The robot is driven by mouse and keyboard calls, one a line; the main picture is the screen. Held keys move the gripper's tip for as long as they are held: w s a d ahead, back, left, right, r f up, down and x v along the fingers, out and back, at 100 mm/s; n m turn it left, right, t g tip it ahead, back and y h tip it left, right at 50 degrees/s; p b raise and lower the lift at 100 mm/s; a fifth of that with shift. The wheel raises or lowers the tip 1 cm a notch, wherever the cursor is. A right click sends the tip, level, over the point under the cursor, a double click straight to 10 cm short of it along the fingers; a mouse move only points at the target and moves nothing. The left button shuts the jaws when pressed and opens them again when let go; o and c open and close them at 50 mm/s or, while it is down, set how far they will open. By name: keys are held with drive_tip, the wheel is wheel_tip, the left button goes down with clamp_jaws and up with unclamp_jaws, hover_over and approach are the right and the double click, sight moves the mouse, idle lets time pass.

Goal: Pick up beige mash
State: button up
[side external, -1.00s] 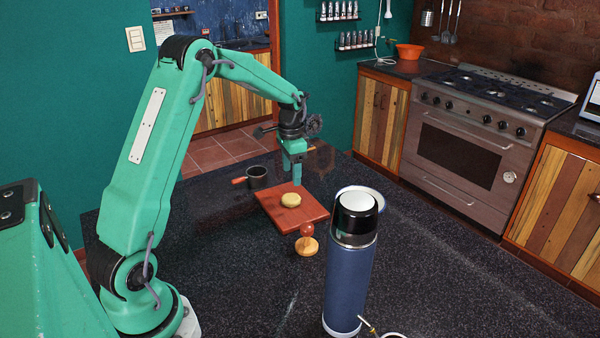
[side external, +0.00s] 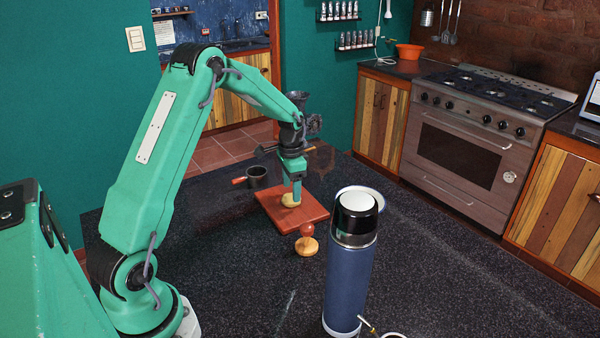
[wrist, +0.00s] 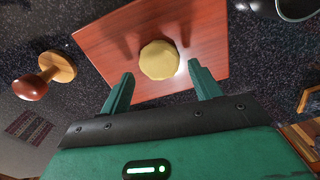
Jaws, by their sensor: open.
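A round, faceted beige-yellow piece, which fits the beige mash (side external: 288,200), sits on a red-brown wooden board (side external: 272,210). In the wrist view the mash (wrist: 159,58) lies ahead of and between my two fingertips, with a gap on each side. My gripper (side external: 297,194) is open and low over the board, and its fingers partly hide the mash in the side view. The fingers also show in the wrist view (wrist: 160,75), spread apart with nothing held. Whether a fingertip touches the board cannot be told.
A wooden masher-like tool (side external: 307,242) with a red-brown knob stands beside the board's near edge. A dark pot (side external: 257,176) with a wooden handle is behind the board. A tall blue flask (side external: 351,265) stands to the right.

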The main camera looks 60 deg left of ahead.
sight(291, 197)
drive_tip(key=shift+f, duration=1.3)
drive_tip(key=c, duration=0.5)
